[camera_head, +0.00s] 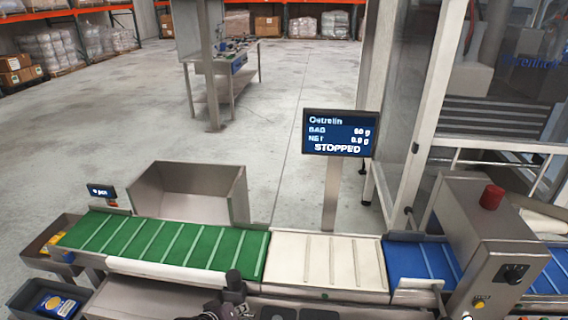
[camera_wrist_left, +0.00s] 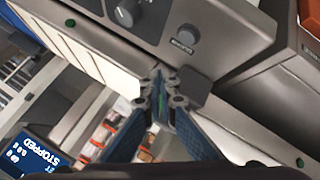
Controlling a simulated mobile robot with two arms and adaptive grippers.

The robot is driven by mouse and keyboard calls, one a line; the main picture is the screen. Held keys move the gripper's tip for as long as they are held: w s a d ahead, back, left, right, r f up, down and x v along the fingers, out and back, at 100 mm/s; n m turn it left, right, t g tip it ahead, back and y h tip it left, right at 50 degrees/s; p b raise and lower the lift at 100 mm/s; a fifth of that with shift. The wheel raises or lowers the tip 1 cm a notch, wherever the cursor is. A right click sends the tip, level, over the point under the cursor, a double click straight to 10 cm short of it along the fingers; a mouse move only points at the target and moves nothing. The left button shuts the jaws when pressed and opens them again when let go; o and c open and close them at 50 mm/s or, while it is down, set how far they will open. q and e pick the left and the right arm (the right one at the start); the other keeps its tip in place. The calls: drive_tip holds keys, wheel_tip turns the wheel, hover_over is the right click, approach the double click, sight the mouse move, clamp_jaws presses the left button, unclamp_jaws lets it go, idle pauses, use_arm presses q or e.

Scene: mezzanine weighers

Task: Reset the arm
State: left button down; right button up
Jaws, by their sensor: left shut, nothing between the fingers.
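My left gripper (camera_head: 233,289) shows small and dark at the bottom middle of the head view, by the near edge of the conveyor line. In the left wrist view its two blue-padded fingers (camera_wrist_left: 159,88) meet at the tips, shut and empty. The fingers point toward a grey panel with a knob (camera_wrist_left: 124,14). My right gripper is not in view.
A green belt (camera_head: 165,243), a white belt (camera_head: 328,262) and a blue belt (camera_head: 418,262) run across the front. A screen (camera_head: 339,134) reading STOPPED stands behind. A grey control box (camera_head: 490,240) with a red button rises at right. Open floor (camera_head: 110,125) lies beyond.

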use_arm(q)
drive_tip(key=s+a+r+m+g+y, duration=0.15)
drive_tip(key=s+r, duration=0.25)
drive_tip(key=s, duration=0.6)
drive_tip(key=s+a+r+m+g+y, duration=0.1)
drive_tip(key=s+r+m+g, duration=0.2)
drive_tip(key=s, duration=0.8)
drive_tip(key=s+a+r+m+g+y, duration=0.15)
drive_tip(key=s+r, duration=0.35)
drive_tip(key=s, duration=0.5)
wheel_tip(320, 180, down, 31)
drive_tip(key=s+d+m+h+b, duration=0.1)
drive_tip(key=s+b, duration=0.1)
drive_tip(key=b, duration=0.2)
use_arm(e)
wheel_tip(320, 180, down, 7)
drive_tip(key=b, duration=0.2)
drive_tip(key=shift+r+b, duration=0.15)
drive_tip(key=shift+b, duration=0.2)
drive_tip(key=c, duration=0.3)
use_arm(q)
drive_tip(key=s+a+f+g, duration=0.1)
drive_tip(key=s+a+f, duration=0.2)
drive_tip(key=s+f, duration=1.3)
wheel_tip(320, 180, down, 3)
drive_tip(key=shift+s+g, duration=0.3)
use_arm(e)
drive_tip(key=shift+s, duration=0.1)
